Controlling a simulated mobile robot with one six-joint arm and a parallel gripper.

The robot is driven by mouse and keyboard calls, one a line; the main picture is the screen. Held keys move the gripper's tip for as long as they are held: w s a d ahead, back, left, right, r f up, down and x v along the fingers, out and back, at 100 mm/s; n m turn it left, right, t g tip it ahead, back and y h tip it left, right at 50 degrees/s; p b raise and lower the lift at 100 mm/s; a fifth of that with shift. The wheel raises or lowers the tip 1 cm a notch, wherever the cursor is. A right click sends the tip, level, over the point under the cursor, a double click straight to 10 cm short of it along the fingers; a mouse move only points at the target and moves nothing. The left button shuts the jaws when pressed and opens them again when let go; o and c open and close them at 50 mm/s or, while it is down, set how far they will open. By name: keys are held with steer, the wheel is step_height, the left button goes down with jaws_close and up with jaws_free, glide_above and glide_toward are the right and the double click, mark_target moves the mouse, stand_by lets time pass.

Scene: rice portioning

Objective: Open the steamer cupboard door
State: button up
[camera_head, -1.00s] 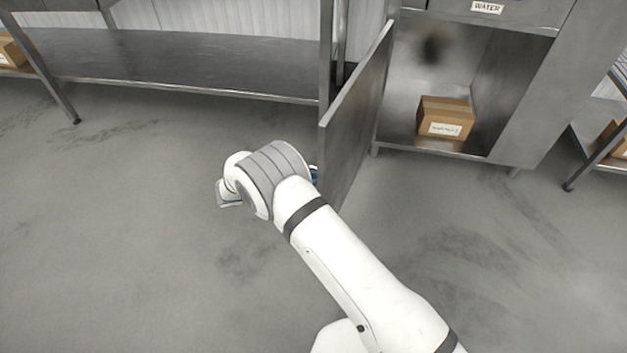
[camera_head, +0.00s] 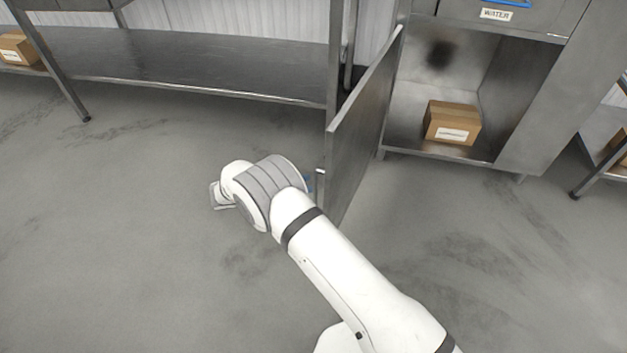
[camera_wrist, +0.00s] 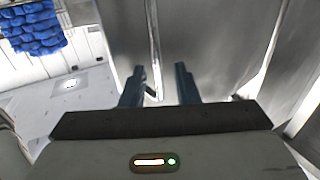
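The steamer cupboard door (camera_head: 362,128) is a grey metal panel. It stands swung wide open, jutting out from the cupboard (camera_head: 520,130) toward me, and the inside shows. My arm reaches to the door's outer left side in the head view, where the gripper is mostly hidden behind my wrist. In the wrist view my gripper (camera_wrist: 160,84) has its two dark fingers apart. A thin metal bar, likely the door handle (camera_wrist: 153,50), runs up between and beyond them against the metal panel. I cannot tell whether the fingers touch it.
A cardboard box (camera_head: 452,122) sits inside the cupboard. A drawer labelled WATER (camera_head: 495,14) is above. A metal shelf table (camera_head: 180,65) stands behind on the left, with another box (camera_head: 20,47) on it. The floor at left and front is clear.

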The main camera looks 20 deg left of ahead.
steer(key=v, duration=0.4)
stand_by(0.4)
